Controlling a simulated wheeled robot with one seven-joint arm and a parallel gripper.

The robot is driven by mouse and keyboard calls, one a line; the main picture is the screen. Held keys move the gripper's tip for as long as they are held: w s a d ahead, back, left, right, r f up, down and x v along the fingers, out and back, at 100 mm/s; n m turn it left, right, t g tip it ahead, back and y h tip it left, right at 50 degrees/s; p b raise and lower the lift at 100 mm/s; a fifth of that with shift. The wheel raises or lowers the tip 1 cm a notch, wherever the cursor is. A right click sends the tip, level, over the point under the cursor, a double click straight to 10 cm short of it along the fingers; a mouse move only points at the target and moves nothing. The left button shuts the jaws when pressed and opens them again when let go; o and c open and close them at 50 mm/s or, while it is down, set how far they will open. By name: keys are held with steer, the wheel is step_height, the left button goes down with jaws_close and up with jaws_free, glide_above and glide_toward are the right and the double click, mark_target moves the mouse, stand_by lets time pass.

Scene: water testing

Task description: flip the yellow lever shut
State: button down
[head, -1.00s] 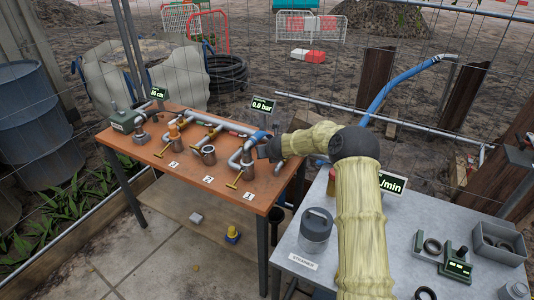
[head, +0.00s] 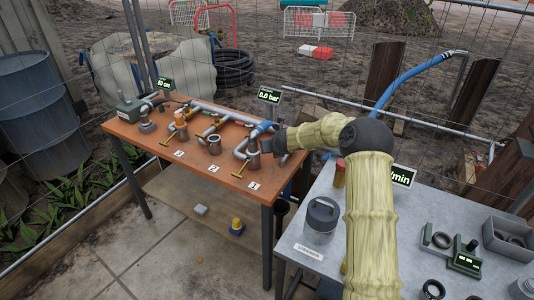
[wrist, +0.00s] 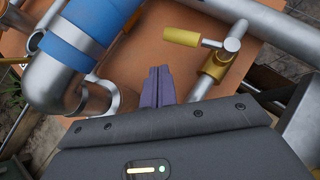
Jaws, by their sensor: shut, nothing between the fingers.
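The yellow lever (wrist: 182,37) shows in the wrist view, joined by a metal stem to a brass valve (wrist: 217,64) on a grey pipe. It points left, across the line of that pipe. My gripper (wrist: 160,72) is shut and empty, its fingertips just below the lever in the picture and apparently apart from it. In the head view my gripper (head: 266,146) is at the right end of the orange bench (head: 205,172), beside a blue-banded pipe. I cannot pick out this lever there.
The blue-banded pipe (wrist: 85,35) lies close to the left of my fingers in the wrist view.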

steer(key=s+a+r+b, duration=0.1)
steer(key=s+a+r, duration=0.2)
steer(key=s+r, duration=0.3)
steer(key=shift+s+r, duration=0.15)
steer(key=shift+s, duration=1.05)
steer(key=shift+a, duration=0.1)
steer(key=s+d+f+n+g, duration=0.1)
steer(key=s+d+n+g, duration=0.15)
steer(key=s+n, duration=0.9)
steer(key=s+d+f+n+g+h, duration=0.1)
steer(key=s+d+n+g, duration=0.15)
steer(key=s+n, duration=0.95)
steer(key=s+d+f+n+g, duration=0.1)
steer(key=s+d+n+g, duration=0.15)
steer(key=s+n, duration=0.95)
step_height(320, 180, up, 21)
steer(key=m+p, duration=0.1)
steer(key=p, duration=1.9)
steer(key=shift+s+d+p, duration=0.25)
steer(key=shift+d+p, duration=0.1)
steer(key=shift+d, duration=0.1)
